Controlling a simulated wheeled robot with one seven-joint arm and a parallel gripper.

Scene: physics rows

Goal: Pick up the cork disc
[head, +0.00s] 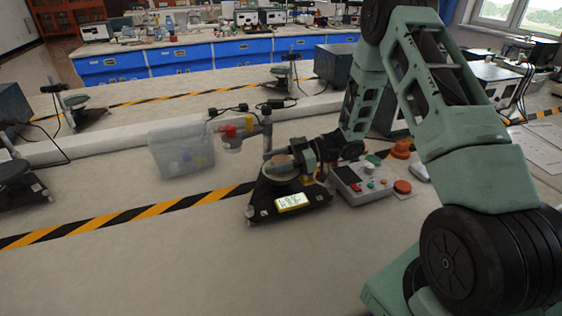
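I cannot pick out the cork disc for certain. A small pale tan, round shape (279,169) lies over the black stand at the middle of the bench, right beside my gripper, and may be the disc or a pan. My gripper (298,160) is low over the right side of this stand, at the end of my green arm. Its fingers are small and dark against the stand, so I cannot see whether they are open or hold anything. The black stand (262,208) has a lit yellow display (292,202) and an upright post.
A clear bin (181,148) with small items stands left of the stand. A grey control box (361,183), a flat red-brown disc (402,187) and an orange-red object (401,148) are to the right. Striped tape (150,211) crosses the bench; the front left is clear.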

